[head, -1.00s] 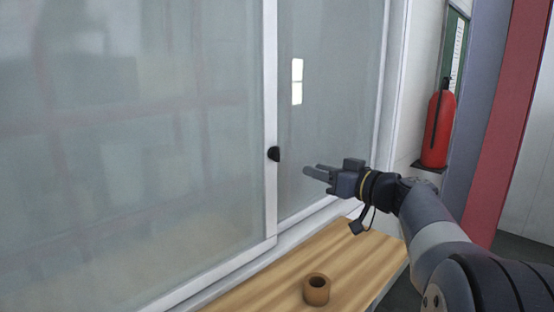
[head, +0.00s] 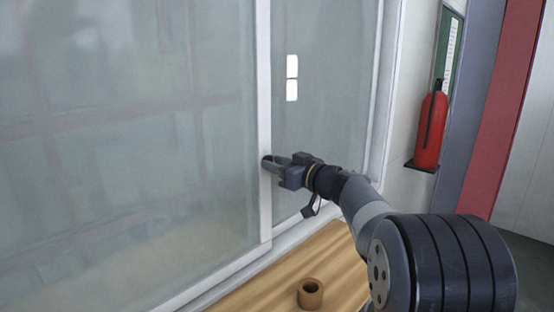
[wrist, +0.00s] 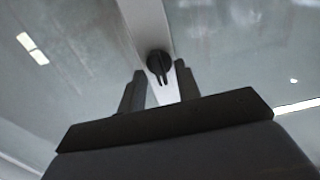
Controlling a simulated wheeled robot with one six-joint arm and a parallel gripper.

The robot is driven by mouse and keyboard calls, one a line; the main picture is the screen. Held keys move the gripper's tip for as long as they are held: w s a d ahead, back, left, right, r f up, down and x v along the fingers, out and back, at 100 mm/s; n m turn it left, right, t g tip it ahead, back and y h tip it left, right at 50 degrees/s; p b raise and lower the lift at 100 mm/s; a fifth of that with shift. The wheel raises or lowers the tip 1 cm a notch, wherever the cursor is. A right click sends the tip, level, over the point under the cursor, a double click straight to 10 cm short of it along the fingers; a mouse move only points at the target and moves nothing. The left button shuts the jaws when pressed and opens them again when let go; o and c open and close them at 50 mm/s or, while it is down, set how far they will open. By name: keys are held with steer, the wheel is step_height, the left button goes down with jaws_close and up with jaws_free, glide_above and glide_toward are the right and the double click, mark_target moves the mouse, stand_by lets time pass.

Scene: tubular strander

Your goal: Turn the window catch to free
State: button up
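The window catch (wrist: 159,64) is a small black round knob with a narrow lever, on the white upright frame bar (head: 264,110) of the sliding window. In the wrist view it sits just beyond and between my fingertips. My gripper (wrist: 159,80) is open, with one finger on each side of the catch's lever. In the head view my gripper (head: 272,162) reaches the bar from the right and mostly hides the catch. I cannot tell whether the fingers touch it.
Glass panes (head: 130,150) lie on both sides of the bar. A wooden sill or bench (head: 270,275) below holds a brown ring-shaped roll (head: 310,293). A red fire extinguisher (head: 430,130) hangs on the wall at the right.

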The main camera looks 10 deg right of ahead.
steer(key=shift+c, duration=0.4)
jaws_close()
steer(key=shift+f+m+b, duration=0.15)
steer(key=shift+m+b, duration=0.15)
steer(key=shift+b, duration=0.25)
steer(key=m+b, duration=0.6)
steer(key=m, duration=0.5)
steer(key=shift+w+d+b, duration=0.1)
steer(key=shift+w+b, duration=0.05)
steer(key=shift+b, duration=0.25)
steer(key=shift+m, duration=0.3)
